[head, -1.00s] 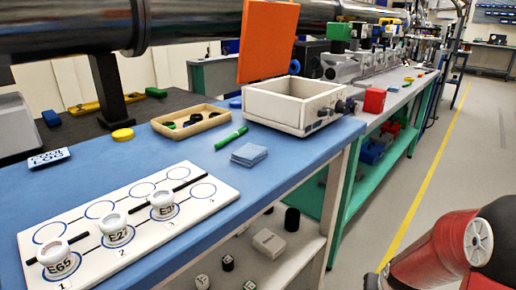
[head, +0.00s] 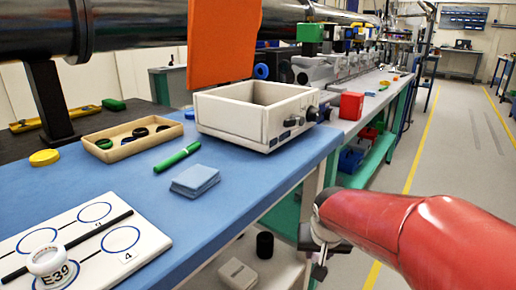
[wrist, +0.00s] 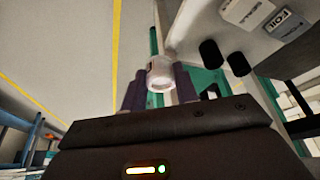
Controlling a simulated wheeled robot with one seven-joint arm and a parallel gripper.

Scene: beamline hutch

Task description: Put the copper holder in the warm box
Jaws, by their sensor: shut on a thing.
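The warm box is probably the open cream box (head: 262,117) on the blue bench, with its orange lid (head: 222,42) raised. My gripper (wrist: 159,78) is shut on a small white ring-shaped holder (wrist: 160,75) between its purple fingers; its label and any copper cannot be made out. In the head view my gripper (head: 318,258) hangs beyond the bench's right edge, right of and lower than the box; the held holder is not clear there. Another white holder marked E39 (head: 50,266) stands on the white board (head: 145,243), beside empty spot 4.
A red box (head: 351,106) stands beyond the cream box. A lower shelf holds dark cylinders. Floor at right is open.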

